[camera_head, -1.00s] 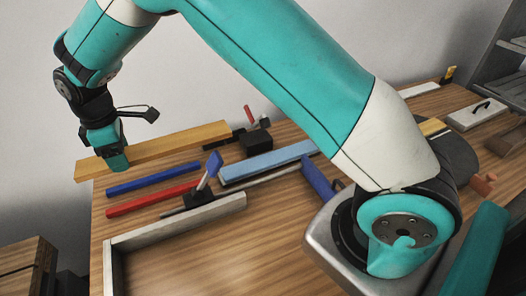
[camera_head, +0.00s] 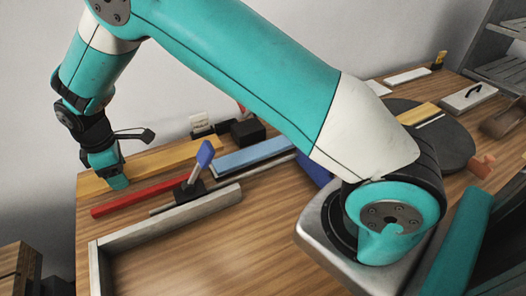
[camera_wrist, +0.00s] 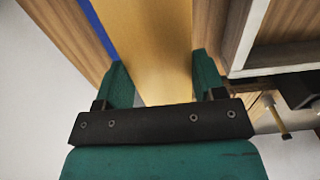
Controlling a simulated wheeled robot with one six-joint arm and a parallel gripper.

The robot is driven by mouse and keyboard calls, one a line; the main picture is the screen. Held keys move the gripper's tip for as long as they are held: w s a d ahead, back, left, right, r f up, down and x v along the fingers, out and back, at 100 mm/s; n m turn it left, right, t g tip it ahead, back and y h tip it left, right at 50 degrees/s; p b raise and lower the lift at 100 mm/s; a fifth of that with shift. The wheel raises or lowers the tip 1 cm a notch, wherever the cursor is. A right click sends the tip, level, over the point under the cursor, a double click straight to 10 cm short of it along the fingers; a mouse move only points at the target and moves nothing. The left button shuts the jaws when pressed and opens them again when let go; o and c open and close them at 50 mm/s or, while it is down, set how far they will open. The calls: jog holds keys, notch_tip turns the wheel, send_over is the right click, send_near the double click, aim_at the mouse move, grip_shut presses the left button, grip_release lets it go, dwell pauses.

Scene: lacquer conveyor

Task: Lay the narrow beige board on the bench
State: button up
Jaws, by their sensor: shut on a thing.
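The narrow beige board (camera_head: 180,158) lies lengthwise along the back left of the bench (camera_head: 230,232) in the head view. My gripper (camera_head: 117,183) is shut on it near its left end. In the wrist view the board (camera_wrist: 153,45) runs between the two green fingers of my gripper (camera_wrist: 160,65). A blue strip (camera_wrist: 98,28) shows along the board's left edge there. I cannot tell whether the board touches the bench or is held just above it.
A red bar (camera_head: 135,197) lies just in front of the board. A blue-handled tool on a dark base (camera_head: 188,191), a grey-white frame (camera_head: 190,210), a light blue bar (camera_head: 252,157) and a black block (camera_head: 247,133) are close by. The front middle of the bench is clear.

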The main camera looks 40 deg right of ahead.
jog(key=f+b, duration=0.1)
jog(key=f, duration=0.3)
jog(key=shift+d+f, duration=0.1)
jog(key=shift+d, duration=0.1)
jog(key=b, duration=0.1)
send_over(242, 157)
jog(key=shift+w+a, duration=0.1)
jog(key=shift+w, duration=0.05)
jog(key=shift+f, duration=0.1)
notch_tip(242, 157, down, 4)
jog(key=b, duration=0.3)
jog(key=shift+b, duration=0.35)
jog(key=shift+r, duration=0.35)
jog(key=shift+f, duration=0.15)
jog(key=o, duration=1.2)
jog(key=shift+c, duration=0.2)
